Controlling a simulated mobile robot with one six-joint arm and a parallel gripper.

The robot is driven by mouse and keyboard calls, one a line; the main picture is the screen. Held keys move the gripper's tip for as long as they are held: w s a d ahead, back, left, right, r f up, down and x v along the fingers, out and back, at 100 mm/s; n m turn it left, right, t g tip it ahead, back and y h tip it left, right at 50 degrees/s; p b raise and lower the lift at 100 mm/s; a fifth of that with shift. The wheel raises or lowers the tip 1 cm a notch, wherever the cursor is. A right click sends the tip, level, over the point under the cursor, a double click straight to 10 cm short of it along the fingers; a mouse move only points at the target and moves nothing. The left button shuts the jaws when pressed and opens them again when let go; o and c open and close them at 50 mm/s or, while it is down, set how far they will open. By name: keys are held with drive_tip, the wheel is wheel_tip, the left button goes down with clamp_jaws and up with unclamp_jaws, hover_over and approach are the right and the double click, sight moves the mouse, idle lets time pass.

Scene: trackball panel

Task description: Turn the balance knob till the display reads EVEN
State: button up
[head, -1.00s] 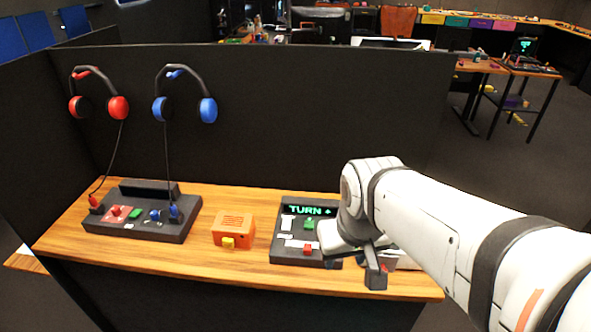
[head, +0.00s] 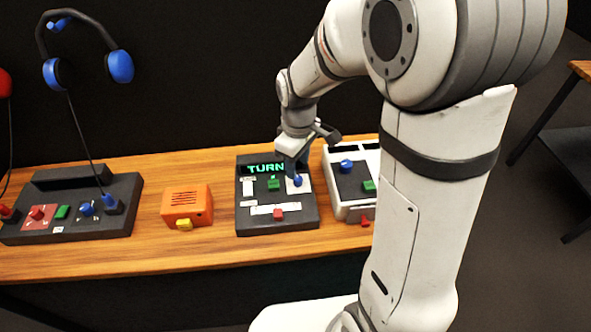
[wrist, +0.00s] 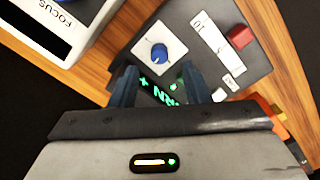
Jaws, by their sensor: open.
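The dark panel (head: 250,222) stands on the wooden bench, and its display (head: 262,169) shows green letters TURN. My gripper covers the display's right end in the head view; in the wrist view the display (wrist: 160,92) shows upside down with a plus sign. A blue knob (head: 298,181) sits on a white plate at the panel's right; I take it for the balance knob, its label unreadable. The knob (wrist: 159,53) also shows in the wrist view, just beyond the fingertips. My gripper (wrist: 158,72) is open and empty, its fingers pointing at the knob from above.
The panel also carries a green button (head: 274,184) and a red one (head: 278,213). A white device (head: 345,212), labelled FOCUS in the wrist view, stands close on the right. An orange box (head: 187,205) and another dark panel (head: 125,190) stand left. A dark partition rises behind.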

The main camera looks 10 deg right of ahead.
sight(298, 178)
wheel_tip(298, 178, down, 5)
drive_tip(key=shift+f, duration=0.15)
